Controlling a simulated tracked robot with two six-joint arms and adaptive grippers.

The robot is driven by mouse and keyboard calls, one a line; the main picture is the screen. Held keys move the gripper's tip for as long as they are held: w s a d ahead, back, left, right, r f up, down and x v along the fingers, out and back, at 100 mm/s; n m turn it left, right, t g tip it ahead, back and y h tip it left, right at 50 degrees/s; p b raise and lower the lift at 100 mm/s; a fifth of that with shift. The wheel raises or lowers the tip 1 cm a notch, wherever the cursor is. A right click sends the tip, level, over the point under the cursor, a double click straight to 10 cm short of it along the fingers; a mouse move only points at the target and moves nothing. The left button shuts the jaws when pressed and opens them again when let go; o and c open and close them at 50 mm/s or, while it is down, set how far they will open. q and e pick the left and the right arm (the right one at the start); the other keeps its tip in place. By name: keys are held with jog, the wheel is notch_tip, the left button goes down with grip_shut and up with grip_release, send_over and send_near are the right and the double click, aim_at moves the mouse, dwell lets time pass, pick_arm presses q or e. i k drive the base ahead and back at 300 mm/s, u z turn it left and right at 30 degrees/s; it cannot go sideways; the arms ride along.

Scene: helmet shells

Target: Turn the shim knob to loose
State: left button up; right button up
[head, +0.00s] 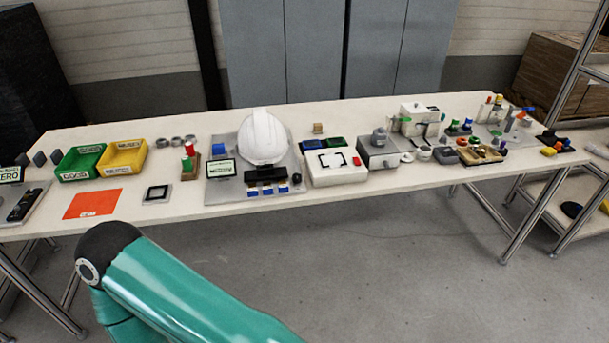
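A white helmet shell (263,137) stands on a grey plate on the long table. A small dark round knob-like part (296,179) sits at the front right corner of that plate. A grey box (377,152) to the right has a round grey knob-like part (379,136) on top. I cannot tell which of these, if either, is the shim knob, and no loose marking is readable at this size. Neither of my grippers shows; only a teal link of my own arm with a black joint shows at the lower left.
The white table (335,204) runs across the view. Left are a green bin (80,163), a yellow bin (123,158) and an orange sheet (92,204). A white box (336,168) stands right of the helmet. Several small fixtures crowd the right end. A metal rack (548,215) stands beyond it.

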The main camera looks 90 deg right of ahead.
aim_at(296, 177)
jog(key=z, duration=0.65)
jog(key=k, duration=0.15)
jog(key=u, duration=0.95)
jog(key=i, duration=0.1)
jog(key=z, duration=2.55)
jog(key=i, duration=1)
jog(key=u, duration=0.2)
